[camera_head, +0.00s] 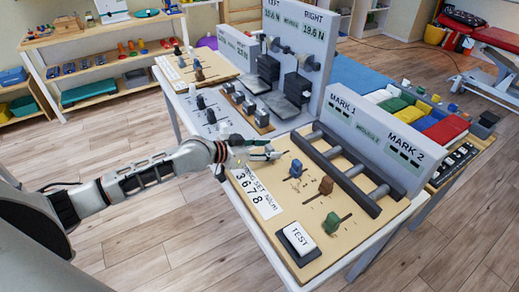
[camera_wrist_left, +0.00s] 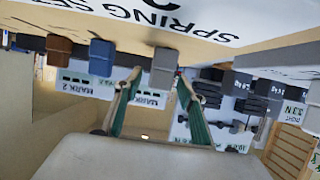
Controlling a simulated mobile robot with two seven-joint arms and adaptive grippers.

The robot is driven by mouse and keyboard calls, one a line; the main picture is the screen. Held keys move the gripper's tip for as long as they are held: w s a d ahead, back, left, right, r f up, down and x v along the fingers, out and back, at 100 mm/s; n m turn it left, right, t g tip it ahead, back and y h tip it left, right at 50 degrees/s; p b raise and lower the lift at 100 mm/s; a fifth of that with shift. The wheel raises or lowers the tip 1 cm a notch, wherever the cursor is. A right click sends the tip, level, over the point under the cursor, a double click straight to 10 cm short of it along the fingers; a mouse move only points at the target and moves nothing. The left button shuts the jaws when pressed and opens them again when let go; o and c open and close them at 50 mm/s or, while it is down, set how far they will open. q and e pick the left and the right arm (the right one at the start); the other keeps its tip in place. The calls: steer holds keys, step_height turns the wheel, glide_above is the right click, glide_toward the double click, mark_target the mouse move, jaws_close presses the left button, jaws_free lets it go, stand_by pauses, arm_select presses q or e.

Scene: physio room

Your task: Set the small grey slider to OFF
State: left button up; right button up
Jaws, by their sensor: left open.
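The small grey slider (camera_wrist_left: 163,68) shows in the left wrist view as a grey knob on the panel with the SPRING SET label (camera_head: 258,193). My left gripper (camera_wrist_left: 159,76) is open, with one green-padded finger on each side of the knob in that view; I cannot tell whether either touches it. In the head view my left gripper (camera_head: 273,150) is low over the panel's far left part, and I cannot make out the grey knob clearly there. The OFF mark cannot be read. My right gripper is not in view.
Blue (camera_head: 296,168), brown (camera_head: 326,185) and green (camera_head: 331,222) sliders stand nearby on the same panel. A white TEST button (camera_head: 299,238) is at the front. A rack of grey bars (camera_head: 340,172) and an upright MARK board (camera_head: 375,135) stand behind.

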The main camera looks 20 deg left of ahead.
arm_select(q)
steer(key=v, duration=1.1)
steer(key=shift+s+a, duration=0.25)
steer(key=shift+s, duration=0.05)
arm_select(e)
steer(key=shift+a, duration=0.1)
arm_select(q)
steer(key=shift+s, duration=0.1)
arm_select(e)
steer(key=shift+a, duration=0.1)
